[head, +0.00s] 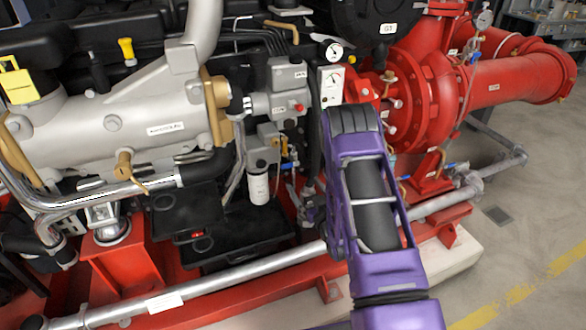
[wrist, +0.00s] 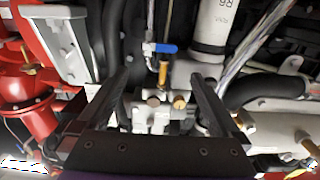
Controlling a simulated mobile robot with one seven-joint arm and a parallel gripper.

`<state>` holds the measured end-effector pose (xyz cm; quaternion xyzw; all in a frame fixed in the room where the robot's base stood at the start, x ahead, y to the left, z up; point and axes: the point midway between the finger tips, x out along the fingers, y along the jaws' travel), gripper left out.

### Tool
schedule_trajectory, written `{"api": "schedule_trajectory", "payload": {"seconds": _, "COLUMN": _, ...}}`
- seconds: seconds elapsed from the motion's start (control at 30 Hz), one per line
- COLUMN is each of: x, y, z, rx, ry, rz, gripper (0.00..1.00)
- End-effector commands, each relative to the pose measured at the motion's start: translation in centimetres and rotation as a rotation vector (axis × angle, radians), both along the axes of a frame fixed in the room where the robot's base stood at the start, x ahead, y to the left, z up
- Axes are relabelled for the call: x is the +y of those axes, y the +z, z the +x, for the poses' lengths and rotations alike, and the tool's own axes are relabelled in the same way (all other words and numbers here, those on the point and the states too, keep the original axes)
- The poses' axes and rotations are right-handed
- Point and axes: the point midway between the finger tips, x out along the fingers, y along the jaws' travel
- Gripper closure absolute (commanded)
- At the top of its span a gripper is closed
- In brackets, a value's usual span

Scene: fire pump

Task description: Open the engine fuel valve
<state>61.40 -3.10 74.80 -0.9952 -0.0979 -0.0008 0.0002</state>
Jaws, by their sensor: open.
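A small valve with a blue lever handle (wrist: 166,48) shows in the wrist view, with a brass part (wrist: 163,72) beside it. The frames carry no readable label naming it as the engine fuel valve. A blue lever (head: 290,166) also shows in the head view, right of the white filter cylinder (head: 258,189). My gripper (wrist: 163,82) is open and empty, with the brass part showing between its two dark fingers. The blue handle lies just beyond the fingertips in the picture. Contact cannot be told. In the head view my purple arm hides the gripper.
The white cylinder (wrist: 210,27), hoses and braided lines crowd the space right of the handle in the wrist view. Grey control boxes (head: 283,90) stand above the filter. The red pump (head: 430,95) is at right. Free floor (head: 520,220) lies beyond the red base.

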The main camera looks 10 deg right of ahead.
Motion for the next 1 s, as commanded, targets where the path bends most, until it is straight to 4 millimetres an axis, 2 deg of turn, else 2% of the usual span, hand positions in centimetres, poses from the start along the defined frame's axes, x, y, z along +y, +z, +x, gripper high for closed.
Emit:
{"api": "schedule_trajectory", "payload": {"seconds": 0.03, "x": 0.3, "y": 0.0, "z": 1.2, "rx": -0.003, "ry": 0.002, "rz": 0.000, "gripper": 0.00}}
{"api": "schedule_trajectory", "payload": {"seconds": 0.3, "x": 1.4, "y": -0.1, "z": 6.7, "rx": -0.002, "ry": 0.002, "rz": -0.001, "gripper": 0.00}}
{"api": "schedule_trajectory", "payload": {"seconds": 0.5, "x": 1.9, "y": -0.1, "z": 9.4, "rx": 0.000, "ry": 0.001, "rz": -0.001, "gripper": 0.00}}
{"api": "schedule_trajectory", "payload": {"seconds": 0.7, "x": 2.0, "y": -0.1, "z": 10.3, "rx": 0.002, "ry": 0.000, "rz": 0.000, "gripper": 0.00}}
{"api": "schedule_trajectory", "payload": {"seconds": 0.93, "x": 2.0, "y": 0.0, "z": 10.3, "rx": 0.002, "ry": 0.000, "rz": 0.000, "gripper": 0.00}}
{"api": "schedule_trajectory", "payload": {"seconds": 1.0, "x": 2.1, "y": 0.0, "z": 10.3, "rx": 0.002, "ry": 0.000, "rz": 0.000, "gripper": 0.11}}
